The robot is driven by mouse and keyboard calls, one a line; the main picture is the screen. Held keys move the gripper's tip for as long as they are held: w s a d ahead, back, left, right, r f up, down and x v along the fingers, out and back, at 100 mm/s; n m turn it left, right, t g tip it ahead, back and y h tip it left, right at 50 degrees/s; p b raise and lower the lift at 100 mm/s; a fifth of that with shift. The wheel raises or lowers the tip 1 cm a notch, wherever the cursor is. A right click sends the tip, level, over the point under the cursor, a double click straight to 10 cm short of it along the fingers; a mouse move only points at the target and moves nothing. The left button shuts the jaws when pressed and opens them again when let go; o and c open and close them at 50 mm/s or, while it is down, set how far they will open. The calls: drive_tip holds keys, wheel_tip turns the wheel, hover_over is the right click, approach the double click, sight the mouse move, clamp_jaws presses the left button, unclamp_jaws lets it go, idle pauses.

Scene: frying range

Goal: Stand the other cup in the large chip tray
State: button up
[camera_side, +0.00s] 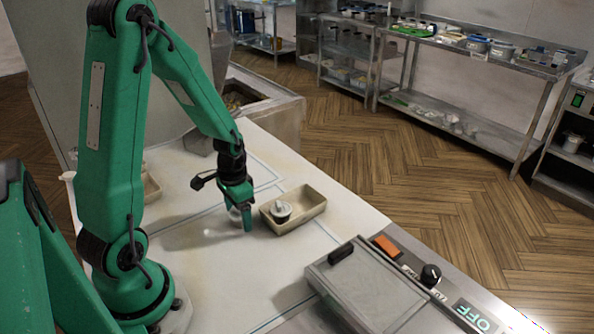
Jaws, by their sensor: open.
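A beige rectangular tray (312,212) lies on the white worktop, right of my gripper. A white cup with a dark band (282,208) stands inside it, toward its left end. My gripper (241,215) points down just left of this tray and is open. A pale, whitish cup-like shape (234,214) shows at its fingers, partly hidden by them. I cannot tell whether the fingers touch it.
Another beige tray (151,187) is partly hidden behind my arm. A lidded metal fryer unit (370,290) with an orange switch (387,246) and black knob (431,275) stands at the front right. The worktop left of my gripper is mostly clear.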

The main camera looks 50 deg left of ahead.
drive_tip(key=shift+r, duration=5.85)
drive_tip(key=s+d+r+t, duration=0.2)
drive_tip(key=s+d+r, duration=0.1)
drive_tip(key=d+r, duration=0.2)
drive_tip(key=s+d+r+t, duration=0.2)
drive_tip(key=d+r+t, duration=0.1)
drive_tip(key=d+r, duration=0.3)
drive_tip(key=shift+s+d+r+t, duration=0.3)
drive_tip(key=shift+s+d, duration=0.1)
drive_tip(key=shift+d, duration=0.7)
drive_tip(key=shift+c, duration=0.5)
